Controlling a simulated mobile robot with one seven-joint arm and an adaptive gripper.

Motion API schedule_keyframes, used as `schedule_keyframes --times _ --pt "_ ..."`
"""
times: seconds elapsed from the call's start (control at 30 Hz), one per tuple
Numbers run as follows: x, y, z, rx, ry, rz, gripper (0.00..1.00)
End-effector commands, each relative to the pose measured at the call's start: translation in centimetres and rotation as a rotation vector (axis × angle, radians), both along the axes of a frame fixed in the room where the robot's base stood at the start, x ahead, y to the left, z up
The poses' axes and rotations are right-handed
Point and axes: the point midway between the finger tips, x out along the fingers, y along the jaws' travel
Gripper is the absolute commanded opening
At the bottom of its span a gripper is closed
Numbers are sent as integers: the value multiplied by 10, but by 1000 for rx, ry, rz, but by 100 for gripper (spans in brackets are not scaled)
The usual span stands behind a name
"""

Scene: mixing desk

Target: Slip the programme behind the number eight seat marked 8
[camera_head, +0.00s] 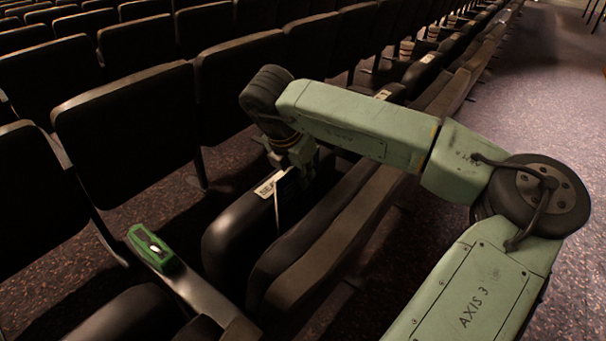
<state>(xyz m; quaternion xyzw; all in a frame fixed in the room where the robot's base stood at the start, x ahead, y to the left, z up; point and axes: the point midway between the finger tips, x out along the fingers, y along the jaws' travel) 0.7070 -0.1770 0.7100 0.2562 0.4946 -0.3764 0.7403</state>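My gripper (301,168) points down over a dark folded seat in the near row, at the far end of my pale green arm. The fingers are small, dark and partly hidden by the programme. A white label (268,185) lies on the seat top just left of the programme; its marking is too small to read. I cannot tell whether the programme touches the seat.
A green object (152,248) with a small pale part lies on the armrest (203,296) at lower left. Rows of dark seats (125,125) fill the left and back. More white labels (382,95) and cups (406,48) show farther along. The carpeted aisle (540,90) at right is clear.

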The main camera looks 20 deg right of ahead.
Motion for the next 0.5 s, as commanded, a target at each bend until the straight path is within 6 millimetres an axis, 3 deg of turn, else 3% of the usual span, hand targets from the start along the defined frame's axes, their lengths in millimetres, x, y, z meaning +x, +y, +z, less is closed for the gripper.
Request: schedule_keyframes --times 0.17,0.37,0.5 --pt "0 0 -11 0 0 0 0" --pt "0 0 -8 1 -1 0 0" --pt "0 0 -8 0 -1 0 12"
